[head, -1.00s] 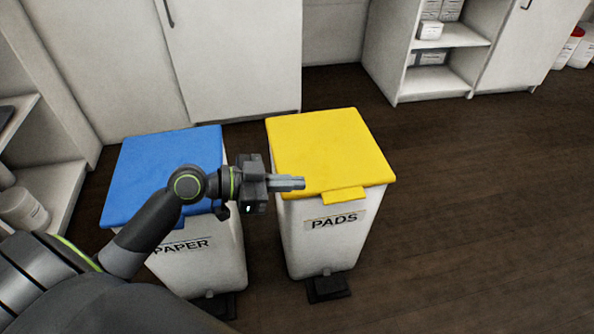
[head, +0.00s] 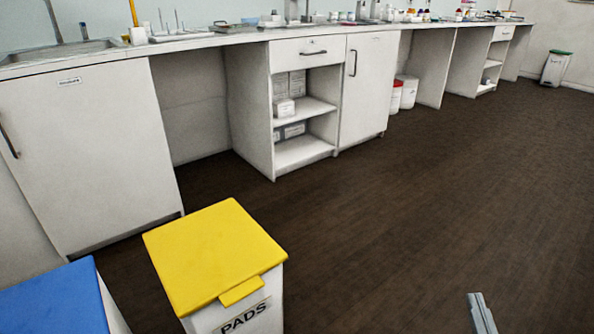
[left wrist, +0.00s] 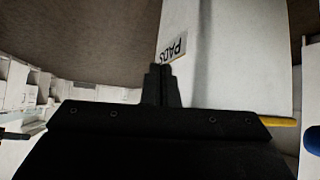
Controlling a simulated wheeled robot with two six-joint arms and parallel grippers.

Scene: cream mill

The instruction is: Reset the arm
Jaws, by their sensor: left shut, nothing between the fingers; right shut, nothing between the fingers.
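My right gripper (head: 481,308) shows at the bottom right of the head view. Only its grey fingers are in frame, closed together over bare floor with nothing between them. My left gripper is out of the head view. In the left wrist view its dark fingers (left wrist: 161,84) are shut and empty. Beyond them, upside down, is the white bin labelled PADS (left wrist: 235,60); I cannot tell the exact gap.
The PADS bin has a closed yellow lid (head: 215,250), and a blue lid (head: 55,300) is beside it at lower left. White cabinets (head: 90,150) and a long counter line the back. A white bin (head: 556,70) stands far right. The brown floor (head: 400,200) is clear.

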